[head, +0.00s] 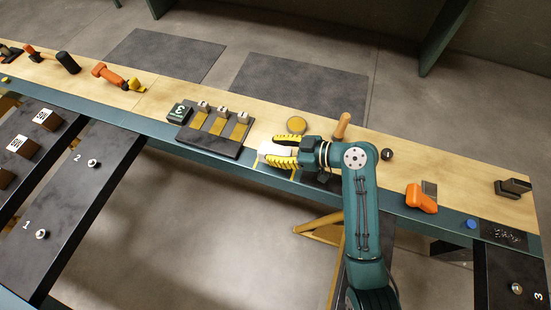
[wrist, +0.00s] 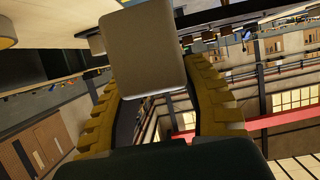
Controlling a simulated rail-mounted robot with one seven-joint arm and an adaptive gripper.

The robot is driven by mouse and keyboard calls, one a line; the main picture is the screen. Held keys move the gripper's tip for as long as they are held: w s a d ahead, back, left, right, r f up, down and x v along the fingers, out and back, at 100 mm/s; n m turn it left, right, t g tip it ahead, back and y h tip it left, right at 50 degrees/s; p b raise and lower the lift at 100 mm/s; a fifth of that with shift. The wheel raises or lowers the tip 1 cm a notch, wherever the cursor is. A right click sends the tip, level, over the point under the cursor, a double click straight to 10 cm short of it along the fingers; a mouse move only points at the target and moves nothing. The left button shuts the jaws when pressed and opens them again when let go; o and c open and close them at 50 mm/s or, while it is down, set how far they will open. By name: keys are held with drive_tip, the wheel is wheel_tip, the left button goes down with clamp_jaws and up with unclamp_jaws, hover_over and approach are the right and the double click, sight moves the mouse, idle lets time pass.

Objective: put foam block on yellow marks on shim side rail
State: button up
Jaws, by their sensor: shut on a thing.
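My gripper (head: 271,150) is shut on a pale, whitish block, the foam block (head: 266,147), above the wooden rail top. In the wrist view the foam block (wrist: 157,48) shows as a beige face at the far end of the yellow ribbed fingers. A dark board (head: 236,152) lies on the rail just left of my gripper. I cannot tell whether these strips are the yellow marks of the shim side rail.
A round yellow-topped thing (head: 296,125) and a wooden handle (head: 342,125) stand behind my gripper. An orange tool (head: 420,198) lies to the right.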

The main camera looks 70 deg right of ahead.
wheel_tip(320, 180, down, 4)
drive_tip(key=shift+f+b, duration=0.15)
drive_tip(key=shift+b, duration=0.25)
drive_tip(key=shift+f, duration=0.1)
drive_tip(key=o, duration=0.8)
drive_tip(key=shift+o, duration=0.2)
drive_tip(key=shift+r, duration=0.25)
drive_tip(key=p+v, duration=0.2)
drive_tip(key=v, duration=1)
drive_tip(key=shift+f, duration=0.1)
